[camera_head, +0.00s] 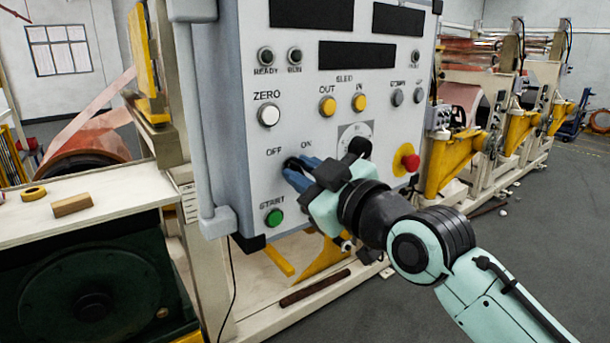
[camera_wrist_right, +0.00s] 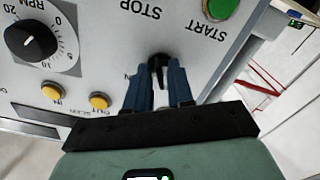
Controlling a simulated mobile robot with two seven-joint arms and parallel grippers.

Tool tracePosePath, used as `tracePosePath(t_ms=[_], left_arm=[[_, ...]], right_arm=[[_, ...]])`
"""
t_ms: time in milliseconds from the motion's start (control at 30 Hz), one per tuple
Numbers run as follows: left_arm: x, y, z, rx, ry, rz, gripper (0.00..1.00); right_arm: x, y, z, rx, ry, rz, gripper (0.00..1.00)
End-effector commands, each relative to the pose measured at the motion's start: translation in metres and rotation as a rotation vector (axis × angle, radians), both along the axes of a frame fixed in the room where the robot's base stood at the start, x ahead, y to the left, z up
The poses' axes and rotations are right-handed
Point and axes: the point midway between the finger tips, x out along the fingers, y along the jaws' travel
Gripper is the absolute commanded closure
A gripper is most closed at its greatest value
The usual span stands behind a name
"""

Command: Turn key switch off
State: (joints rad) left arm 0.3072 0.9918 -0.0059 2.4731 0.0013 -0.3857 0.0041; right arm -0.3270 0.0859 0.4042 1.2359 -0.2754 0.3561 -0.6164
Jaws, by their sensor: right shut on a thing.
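The black key switch (camera_head: 291,162) is on the grey control panel (camera_head: 235,130), below the OFF and ON labels in the head view. It also shows as a small dark knob (camera_wrist_right: 158,62) between the fingertips in the right wrist view. My right gripper (camera_head: 293,171) is at the panel with its blue fingers shut on the key switch, one on each side. The fingers hide part of the switch, and I cannot tell which label it points to. My left gripper is not in view.
A green START button (camera_head: 274,217) is below the switch, and a red mushroom button (camera_head: 410,162) is to the right. Yellow buttons (camera_head: 327,105) and a white ZERO button (camera_head: 268,115) are above. A black RPM dial (camera_wrist_right: 32,40) shows in the wrist view. A workbench (camera_head: 110,208) stands left.

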Motion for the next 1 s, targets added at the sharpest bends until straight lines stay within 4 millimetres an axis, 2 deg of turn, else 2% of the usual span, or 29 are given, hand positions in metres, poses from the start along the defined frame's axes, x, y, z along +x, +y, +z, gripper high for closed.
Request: tracePosePath(t_ms=[667,700,1000], left_arm=[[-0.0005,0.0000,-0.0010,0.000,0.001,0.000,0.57],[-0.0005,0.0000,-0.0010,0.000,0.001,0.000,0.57],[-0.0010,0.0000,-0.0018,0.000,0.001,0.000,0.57]], right_arm=[[-0.0001,-0.0002,0.0010,-0.046,-0.037,-0.001,1.00],[-0.0001,-0.0003,0.0010,-0.045,-0.036,-0.001,0.69],[-0.0009,-0.0010,0.0004,-0.045,-0.035,0.000,0.69]])
